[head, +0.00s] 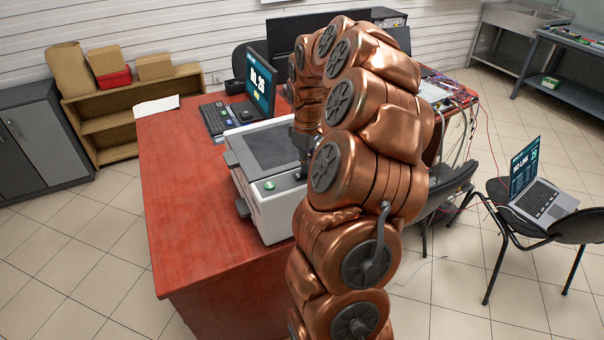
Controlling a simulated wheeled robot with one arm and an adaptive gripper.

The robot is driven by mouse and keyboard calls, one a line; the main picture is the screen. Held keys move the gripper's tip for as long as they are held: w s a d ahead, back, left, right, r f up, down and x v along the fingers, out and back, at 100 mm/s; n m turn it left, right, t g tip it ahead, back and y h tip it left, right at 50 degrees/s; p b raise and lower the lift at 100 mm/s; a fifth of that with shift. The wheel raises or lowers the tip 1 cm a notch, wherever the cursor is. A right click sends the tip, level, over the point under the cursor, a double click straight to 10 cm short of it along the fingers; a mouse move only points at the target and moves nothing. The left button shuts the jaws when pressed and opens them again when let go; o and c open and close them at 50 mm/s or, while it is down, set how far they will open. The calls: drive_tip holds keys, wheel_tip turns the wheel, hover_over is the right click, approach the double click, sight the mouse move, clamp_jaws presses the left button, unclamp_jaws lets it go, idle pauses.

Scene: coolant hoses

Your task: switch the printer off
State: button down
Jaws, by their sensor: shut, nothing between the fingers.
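The printer (262,208) is a white and grey box with a dark top panel, standing on the red wooden desk. A round green button (269,185) shows on its near top face, and my gripper does not cover it. My gripper (301,176) is over the printer's top near its right side, to the right of the green button. Its fingers are dark, small and partly hidden by my copper arm, and they look shut and empty. I cannot tell whether the tips touch the printer. My arm hides the printer's right side.
An open laptop (261,82) stands on the red desk (180,190) behind the printer. A paper sheet (156,106) lies at the far left. A chair (497,190) with another laptop (538,190) stands at right. The desk's left front is clear.

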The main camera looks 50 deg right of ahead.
idle(0.3)
drive_tip(key=shift+r+p, duration=0.55)
drive_tip(key=shift+r, duration=2.85)
drive_tip(key=shift+a, duration=0.2)
drive_tip(key=s+a+r, duration=0.2)
drive_tip(key=a, duration=0.8)
drive_tip(key=s+a+r, duration=0.1)
drive_tip(key=s+a, duration=0.2)
drive_tip(key=a, duration=0.7)
drive_tip(key=s+a+f+m+g, duration=0.1)
drive_tip(key=s+a+f, duration=0.1)
drive_tip(key=s+a, duration=0.4)
drive_tip(key=s+a+f+m, duration=0.1)
drive_tip(key=s+a, duration=0.5)
drive_tip(key=s, duration=0.6)
drive_tip(key=shift+s+f+g, duration=0.4)
drive_tip(key=shift+f, duration=0.1)
